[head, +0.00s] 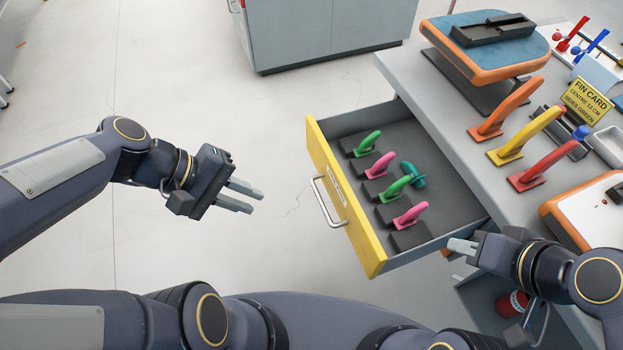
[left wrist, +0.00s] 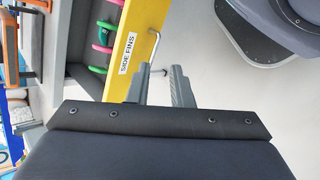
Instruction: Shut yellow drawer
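The yellow drawer (head: 343,198) is pulled out of the grey workbench, with a yellow front and a silver bar handle (head: 326,203). It holds several green and pink fins on dark blocks and a teal piece. In the left wrist view the yellow front (left wrist: 143,40) shows a "SIDE FINS" label, and the handle (left wrist: 153,47) is close to the fingers. My left gripper (head: 246,196) is open and empty, left of the handle and apart from it in the head view. My right gripper (head: 462,246) is beside the drawer's near right corner; its finger opening is unclear.
The workbench (head: 440,110) carries orange, yellow and red fins, a "FIN CARD" sign (head: 587,101) and an orange-edged board (head: 485,45). A grey cabinet (head: 325,35) stands at the back. Below the drawer, a red can (head: 512,303) sits in an open space. The floor left of the drawer is clear.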

